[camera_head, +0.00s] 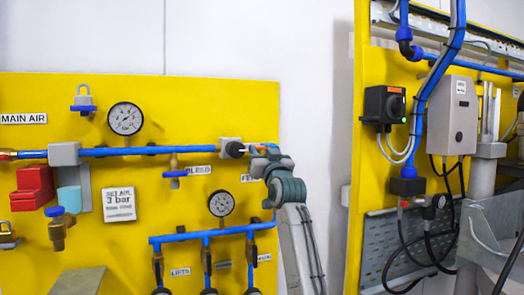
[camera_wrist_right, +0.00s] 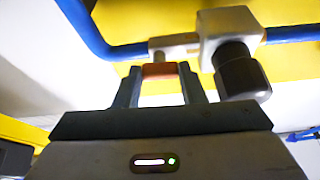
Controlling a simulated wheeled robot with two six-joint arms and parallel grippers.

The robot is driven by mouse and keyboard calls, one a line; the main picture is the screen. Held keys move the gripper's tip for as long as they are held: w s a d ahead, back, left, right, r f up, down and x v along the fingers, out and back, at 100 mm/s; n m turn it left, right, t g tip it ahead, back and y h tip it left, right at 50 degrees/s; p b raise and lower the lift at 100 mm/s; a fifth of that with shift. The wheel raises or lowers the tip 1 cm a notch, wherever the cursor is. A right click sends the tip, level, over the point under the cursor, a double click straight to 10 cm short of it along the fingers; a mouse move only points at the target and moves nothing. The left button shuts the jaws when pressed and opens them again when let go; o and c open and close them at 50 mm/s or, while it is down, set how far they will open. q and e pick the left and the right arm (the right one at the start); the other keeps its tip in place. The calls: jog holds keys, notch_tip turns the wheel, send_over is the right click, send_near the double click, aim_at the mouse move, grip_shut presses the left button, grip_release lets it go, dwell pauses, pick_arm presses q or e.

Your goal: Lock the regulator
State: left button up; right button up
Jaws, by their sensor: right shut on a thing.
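The regulator (camera_head: 230,148) is a grey block with a black knob, set in the blue pipe at the upper right of the near yellow panel. In the right wrist view its grey housing (camera_wrist_right: 230,30) and black knob (camera_wrist_right: 241,73) are just right of the fingers. My right gripper (camera_head: 262,149) is beside the regulator, on its right in the head view. Its fingers (camera_wrist_right: 159,82) are shut on a small orange-brown piece (camera_wrist_right: 159,70), which sits by a short pin under a beige fitting on the pipe. The fingers look apart from the knob. My left gripper is not in view.
A blue manifold (camera_head: 205,234) runs below. Another yellow frame with a grey box (camera_head: 453,115) stands right.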

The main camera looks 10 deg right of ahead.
jog(key=m+h+p, duration=0.1)
jog(key=m, duration=0.1)
jog(key=m+h+p, duration=0.1)
jog(key=m+p, duration=0.1)
jog(key=shift+a+r, duration=0.15)
jog(key=shift+r, duration=0.05)
jog(key=m+h+p, duration=0.1)
jog(key=m+h, duration=0.1)
jog(key=m, duration=0.1)
jog(key=shift+p, duration=0.3)
jog(key=m, duration=0.2)
jog(key=m+h, duration=0.1)
jog(key=shift+s+a+m+g+h, duration=0.1)
jog(key=shift+a+m+g+h, duration=0.05)
jog(key=shift+m+g+h, duration=0.2)
jog(key=m+g, duration=0.1)
jog(key=m, duration=0.1)
jog(key=m+h, duration=0.1)
jog(key=m, duration=0.2)
jog(key=shift+a+m+g+h, duration=0.1)
jog(key=shift+m+g+h, duration=0.15)
jog(key=shift+g, duration=0.1)
jog(key=shift+r+m+g+p, duration=0.15)
jog(key=shift+m+g+p, duration=0.2)
jog(key=shift+m, duration=0.55)
jog(key=shift+m+g+p, duration=0.5)
jog(key=shift+m+g, duration=0.15)
jog(key=shift+m, duration=1.05)
jog(key=o, duration=1)
